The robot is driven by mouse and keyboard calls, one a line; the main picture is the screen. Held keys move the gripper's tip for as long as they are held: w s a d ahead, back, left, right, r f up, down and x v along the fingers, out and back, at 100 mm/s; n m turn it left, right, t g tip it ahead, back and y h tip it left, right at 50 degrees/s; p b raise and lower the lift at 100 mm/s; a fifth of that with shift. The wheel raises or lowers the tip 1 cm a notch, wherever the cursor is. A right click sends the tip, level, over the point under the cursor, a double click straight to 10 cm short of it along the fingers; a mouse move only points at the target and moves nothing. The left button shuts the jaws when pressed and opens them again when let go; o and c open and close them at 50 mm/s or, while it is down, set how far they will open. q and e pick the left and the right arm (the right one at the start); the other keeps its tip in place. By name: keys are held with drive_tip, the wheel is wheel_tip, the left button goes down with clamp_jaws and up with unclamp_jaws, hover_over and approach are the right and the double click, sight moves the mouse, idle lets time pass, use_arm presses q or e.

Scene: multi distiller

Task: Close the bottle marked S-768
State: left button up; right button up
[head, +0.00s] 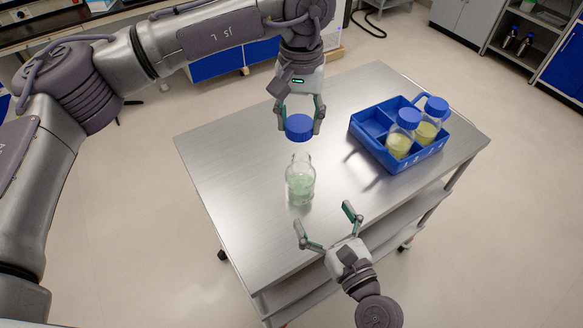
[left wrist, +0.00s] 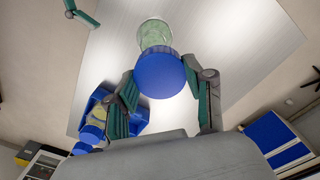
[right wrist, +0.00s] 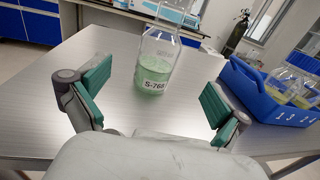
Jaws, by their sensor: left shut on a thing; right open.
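The open glass bottle (head: 300,182) with pale green liquid stands upright on the steel cart top. In the right wrist view its label reads S-768 or similar on the bottle (right wrist: 156,65). My left gripper (head: 299,118) is shut on a blue cap (head: 299,128), held just above the bottle's neck and apart from it. In the left wrist view the cap (left wrist: 160,75) sits between the left fingertips (left wrist: 168,92) and partly hides the bottle (left wrist: 155,34). My right gripper (head: 325,228) is open and empty in front of the bottle, its fingers (right wrist: 155,100) apart on either side of it.
A blue divided crate (head: 372,139) stands on the cart's right side with two blue-capped bottles of yellow liquid (head: 400,145) and (head: 427,130). The steel cart top (head: 235,165) is clear to the left of the bottle.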

sight(308, 187)
use_arm(q)
drive_tip(key=shift+s+d+r, duration=0.25)
drive_tip(key=shift+s+d, duration=0.05)
drive_tip(key=shift+s, duration=0.2)
drive_tip(key=shift+s+d+r, duration=0.25)
drive_tip(key=shift+s, duration=0.25)
use_arm(e)
drive_tip(key=shift+s+d+r, duration=0.15)
drive_tip(key=shift+s+d, duration=0.05)
drive_tip(key=shift+s, duration=0.2)
drive_tip(key=shift+s+d+r, duration=0.15)
drive_tip(key=shift+s+d, duration=0.05)
drive_tip(key=shift+s, duration=0.2)
use_arm(q)
drive_tip(key=shift+w+a+f, duration=0.1)
drive_tip(key=shift+w, duration=0.05)
use_arm(e)
drive_tip(key=shift+w+a, duration=0.15)
drive_tip(key=shift+w, duration=0.2)
use_arm(q)
drive_tip(key=shift+w+a+f, duration=0.1)
drive_tip(key=shift+w, duration=0.15)
use_arm(e)
drive_tip(key=x, duration=1.1)
drive_tip(key=shift+f, duration=0.1)
drive_tip(key=shift+w+a, duration=0.2)
drive_tip(key=shift+w, duration=0.15)
use_arm(q)
drive_tip(key=shift+s, duration=0.1)
